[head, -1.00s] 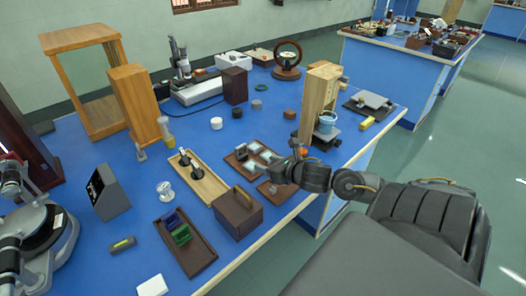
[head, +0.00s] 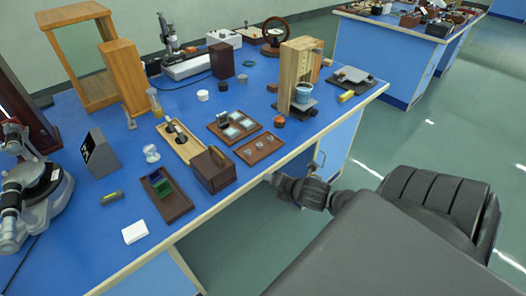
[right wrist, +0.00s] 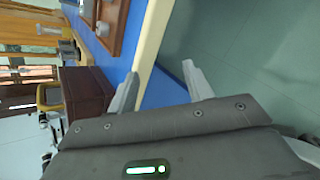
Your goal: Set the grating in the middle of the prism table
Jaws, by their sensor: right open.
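The spectrometer (head: 38,190) stands at the left end of the blue bench. The dark round plate on it (head: 45,181) looks like its prism table, partly hidden by the instrument's tubes. Flat pale glass squares lie in a brown tray (head: 255,128) mid-bench, with a small dark upright piece (head: 222,117) at its far left. I cannot tell which piece is the grating. My right gripper (head: 269,179) is beyond the bench's front edge, right of the brown box. In the right wrist view its fingers (right wrist: 162,88) are apart with nothing between them. My left gripper is out of view.
A tray with green and blue blocks (head: 180,206), a white block (head: 135,232) and a wooden stand (head: 293,68) are also on the bench.

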